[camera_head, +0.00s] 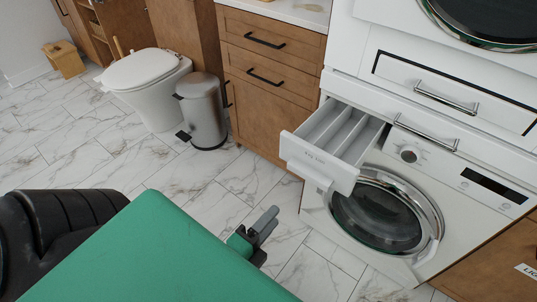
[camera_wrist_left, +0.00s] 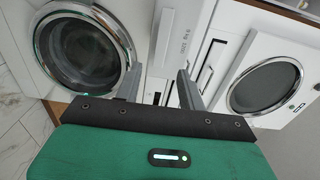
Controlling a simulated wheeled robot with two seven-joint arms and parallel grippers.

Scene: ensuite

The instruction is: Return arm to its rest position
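My left arm's green link comes in from the lower left in the head view. My left gripper (camera_head: 264,222) points toward the washing machine, in front of and below its pulled-out detergent drawer. In the left wrist view its two grey fingers (camera_wrist_left: 160,88) stand well apart with nothing between them, so it is open and empty. The detergent drawer (camera_head: 320,177) is out of the washer (camera_head: 385,220) and shows empty compartments. The gripper is apart from the drawer. My right gripper is in neither view.
A second white machine (camera_head: 470,75) stands above the washer. Wooden drawers (camera_head: 265,60) stand left of it, then a metal bin (camera_head: 203,112) and a toilet (camera_head: 147,85). A wooden stool (camera_head: 65,60) is at the far left. The marble floor (camera_head: 70,145) between is clear.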

